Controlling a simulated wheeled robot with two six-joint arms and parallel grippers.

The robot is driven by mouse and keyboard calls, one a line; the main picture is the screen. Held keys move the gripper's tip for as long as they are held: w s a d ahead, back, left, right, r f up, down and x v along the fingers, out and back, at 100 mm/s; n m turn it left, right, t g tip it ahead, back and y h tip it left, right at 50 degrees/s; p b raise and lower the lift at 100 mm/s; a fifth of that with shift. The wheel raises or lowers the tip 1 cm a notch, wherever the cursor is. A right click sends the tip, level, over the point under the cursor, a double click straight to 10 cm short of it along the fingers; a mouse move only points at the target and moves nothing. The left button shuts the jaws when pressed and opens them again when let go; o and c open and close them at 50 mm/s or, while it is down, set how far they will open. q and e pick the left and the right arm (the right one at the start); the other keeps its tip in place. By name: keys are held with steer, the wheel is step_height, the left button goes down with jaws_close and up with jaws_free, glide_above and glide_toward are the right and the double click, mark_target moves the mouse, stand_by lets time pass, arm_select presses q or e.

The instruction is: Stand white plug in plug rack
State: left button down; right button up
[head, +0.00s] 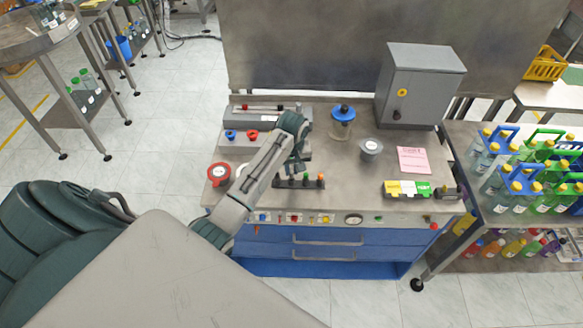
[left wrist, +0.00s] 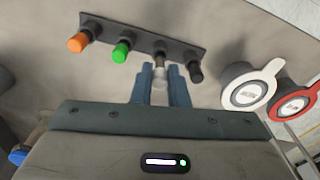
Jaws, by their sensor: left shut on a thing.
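The plug rack (head: 290,184) is a dark bar on the bench; it also crosses the top of the left wrist view (left wrist: 143,38). An orange plug (left wrist: 79,42) and a green plug (left wrist: 121,52) stand in it, side by side. My left gripper (head: 296,168) is over the rack, pointing down. In the left wrist view its blue fingers (left wrist: 158,76) are shut on a pale, white plug (left wrist: 160,72). The plug lines up with a dark post of the rack; I cannot tell whether it is seated. Another dark post (left wrist: 195,66) stands bare beside it. My right gripper is out of view.
A red-ringed container (left wrist: 293,102) and a white-ringed container (left wrist: 246,91) stand beside the rack. A blue-lidded jar (head: 342,122), a grey-lidded pot (head: 371,148) and a pink sheet (head: 413,160) are to the right. A grey cabinet (head: 420,88) stands at the back.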

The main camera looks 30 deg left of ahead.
arm_select(q)
steer(key=shift+f, duration=0.55)
steer(key=shift+f, duration=0.6)
stand_by(0.4)
steer(key=c, duration=1.3)
jaws_free()
steer(key=shift+c, duration=0.2)
steer(key=shift+r+b, duration=0.1)
steer(key=shift+b, duration=0.2)
step_height(320, 180, up, 11)
steer(key=b, duration=0.1)
steer(key=shift+s+d, duration=0.35)
steer(key=shift+f, duration=0.25)
